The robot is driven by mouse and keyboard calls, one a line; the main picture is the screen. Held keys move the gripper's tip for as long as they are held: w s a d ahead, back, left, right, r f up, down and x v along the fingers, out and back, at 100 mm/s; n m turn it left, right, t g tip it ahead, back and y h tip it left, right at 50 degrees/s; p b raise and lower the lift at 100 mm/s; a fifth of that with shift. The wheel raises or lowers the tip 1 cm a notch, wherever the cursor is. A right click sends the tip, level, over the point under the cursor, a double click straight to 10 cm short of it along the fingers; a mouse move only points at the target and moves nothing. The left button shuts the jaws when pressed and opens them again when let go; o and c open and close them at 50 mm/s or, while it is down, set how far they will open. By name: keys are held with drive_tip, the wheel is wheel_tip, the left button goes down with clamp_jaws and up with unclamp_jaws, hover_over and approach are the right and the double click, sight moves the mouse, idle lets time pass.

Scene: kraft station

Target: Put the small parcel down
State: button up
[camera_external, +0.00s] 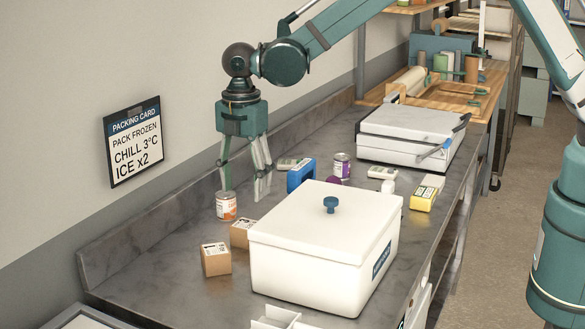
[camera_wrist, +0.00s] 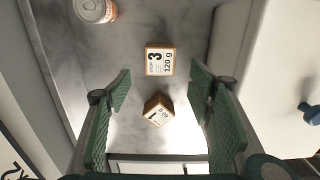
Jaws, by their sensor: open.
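Two small cardboard parcels sit on the grey bench. One parcel (camera_external: 216,260) is nearer the front, and the other parcel (camera_external: 240,234) stands just behind it, beside the white box. In the wrist view one parcel marked 3 and 120 g (camera_wrist: 160,62) lies farther up the picture. The other, marked 1 (camera_wrist: 158,111), sits turned at an angle below it. My gripper (camera_external: 246,192) is open and empty above the bench, behind both parcels and apart from them. In the wrist view its green fingers (camera_wrist: 160,92) stand wide on either side of the parcels.
A large white lidded box (camera_external: 315,255) with a blue knob stands right of the parcels. A can (camera_external: 226,206) stands near the wall, below my gripper. A blue item (camera_external: 300,175), another can (camera_external: 342,165) and a yellow pack (camera_external: 424,198) stand farther back. A packing card (camera_external: 135,142) hangs on the wall.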

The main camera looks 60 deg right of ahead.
drive_tip(key=shift+r, duration=0.1)
idle(0.5)
drive_tip(key=s+d+r+m+t, duration=0.2)
drive_tip(key=s+d+r+m, duration=0.2)
drive_tip(key=s+d+r, duration=0.6)
drive_tip(key=s+d+r+m+t, duration=0.1)
drive_tip(key=s+d+r+m, duration=0.4)
drive_tip(key=s+d+r, duration=0.5)
drive_tip(key=s+d+r+m+t, duration=0.1)
drive_tip(key=s+d+m+t, duration=0.1)
drive_tip(key=s+d+m, duration=0.2)
drive_tip(key=s+d+m+t, duration=0.2)
drive_tip(key=s+d+m, duration=0.3)
drive_tip(key=s+d, duration=0.5)
drive_tip(key=s, duration=0.8)
drive_tip(key=shift+d+r, duration=0.2)
drive_tip(key=shift+r, duration=0.15)
drive_tip(key=shift+o, duration=0.5)
idle(0.3)
